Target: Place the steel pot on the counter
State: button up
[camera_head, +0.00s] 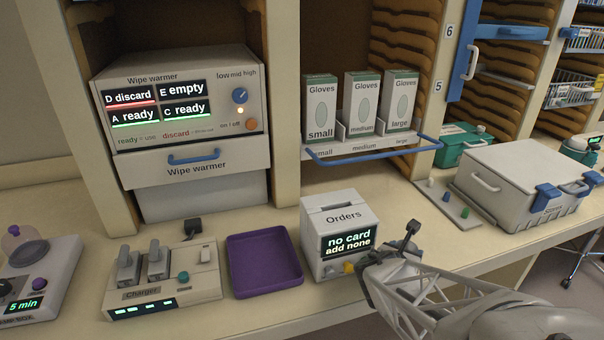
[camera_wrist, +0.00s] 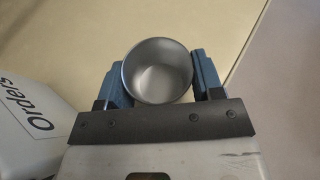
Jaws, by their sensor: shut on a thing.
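The steel pot (camera_wrist: 158,75) is a round, open-topped vessel seen from above in the wrist view, and it looks empty. My gripper (camera_wrist: 160,84) is shut on it, with one blue finger on each side of the pot. In the head view my gripper (camera_head: 390,262) is at the lower right, beside the Orders box; I cannot make out the pot there. The cream counter (camera_wrist: 215,32) lies beneath the pot in the wrist view and runs across the head view (camera_head: 395,206). I cannot tell whether the pot touches it.
The Orders box (camera_head: 340,262) is close to the left of my gripper. A purple tray (camera_head: 264,293) and a charger (camera_head: 160,283) stand farther left. A grey lidded case (camera_head: 515,190) stands to the right. The counter's front edge passes near my gripper; bare counter shows behind it.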

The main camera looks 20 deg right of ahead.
jog(key=shift+f, duration=0.7)
jog(key=shift+f, duration=0.15)
jog(key=o, duration=0.6)
jog(key=shift+o, duration=0.2)
jog(key=shift+r, duration=0.2)
jog(key=shift+s+a+r, duration=0.2)
jog(key=shift+a, duration=0.15)
jog(key=v, duration=1.1)
jog(key=shift+a, duration=0.1)
